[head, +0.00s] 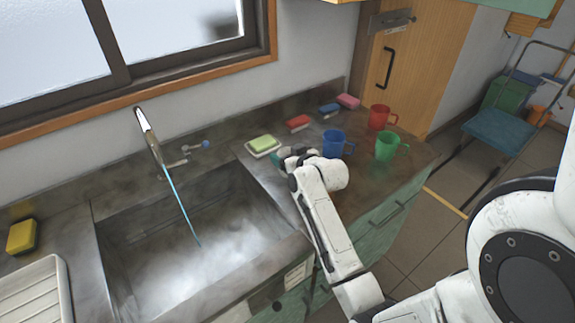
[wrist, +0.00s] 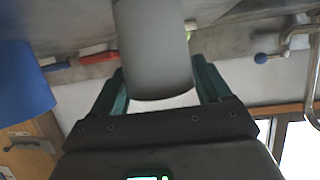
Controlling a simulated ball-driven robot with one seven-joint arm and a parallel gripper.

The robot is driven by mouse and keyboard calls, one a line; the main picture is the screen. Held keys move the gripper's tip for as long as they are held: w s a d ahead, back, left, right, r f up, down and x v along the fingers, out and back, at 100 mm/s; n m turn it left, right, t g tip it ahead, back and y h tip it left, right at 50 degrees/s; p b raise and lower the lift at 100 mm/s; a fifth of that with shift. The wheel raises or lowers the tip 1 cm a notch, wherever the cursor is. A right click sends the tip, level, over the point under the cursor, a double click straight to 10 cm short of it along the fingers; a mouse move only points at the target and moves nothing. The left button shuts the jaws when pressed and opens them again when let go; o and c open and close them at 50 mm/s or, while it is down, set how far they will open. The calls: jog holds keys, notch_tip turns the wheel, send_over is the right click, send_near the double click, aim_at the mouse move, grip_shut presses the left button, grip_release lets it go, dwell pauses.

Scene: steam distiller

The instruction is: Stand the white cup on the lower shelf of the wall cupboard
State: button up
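The white cup (wrist: 155,50) looks grey in shade in the wrist view, which is upside down. It is between my gripper's two green fingers, which meet its sides. Its base runs out of the picture. In the head view my gripper (head: 287,160) is low over the counter, right of the sink, and I cannot clearly make out the cup there. I cannot tell whether the cup touches the counter. The wall cupboard's shelves are not in view; only a wooden edge (head: 338,1) shows at the top of the head view.
A blue cup (head: 333,142), a green cup (head: 387,146) and a red cup (head: 380,117) stand right of my gripper. A green sponge (head: 262,143) on a dish and several other sponges lie toward the wall. The sink (head: 210,235) and running tap (head: 147,130) are left.

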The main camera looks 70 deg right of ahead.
jog(key=c, duration=0.9)
jog(key=shift+o, duration=0.2)
jog(key=shift+r, duration=0.15)
